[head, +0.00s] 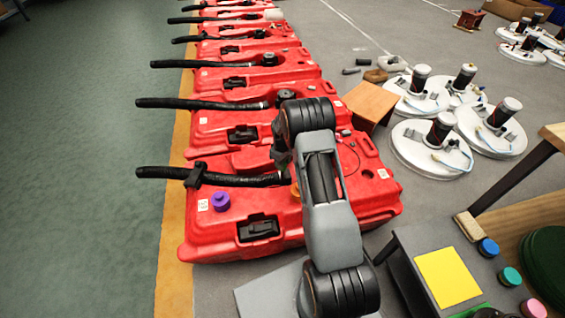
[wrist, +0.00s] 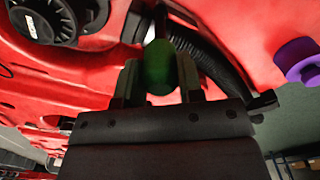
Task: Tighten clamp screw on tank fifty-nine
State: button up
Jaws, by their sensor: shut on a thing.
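The nearest red tank (head: 225,240) carries a black hose (head: 240,180), a purple knob (head: 221,201) and a black recessed latch (head: 258,229). Its white label (head: 203,205) is too small to read, so I cannot tell which tank is fifty-nine. In the wrist view, my gripper (wrist: 160,72) is shut on a dark green rounded knob (wrist: 160,66), close above a red tank. I cannot tell whether this knob is the clamp screw. The black hose (wrist: 212,58) runs just behind the fingers, and the purple knob (wrist: 298,60) is to the right. My arm hides the fingertips in the head view.
More red tanks (head: 245,80) with hoses stretch away in a row. A low table with a yellow square (head: 448,279) is at front right. The green floor (head: 80,150) at left is clear.

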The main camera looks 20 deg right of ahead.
jog(key=m, duration=0.3)
jog(key=shift+n, duration=0.6)
jog(key=shift+r+p, duration=1.65)
jog(key=shift+r, duration=0.9)
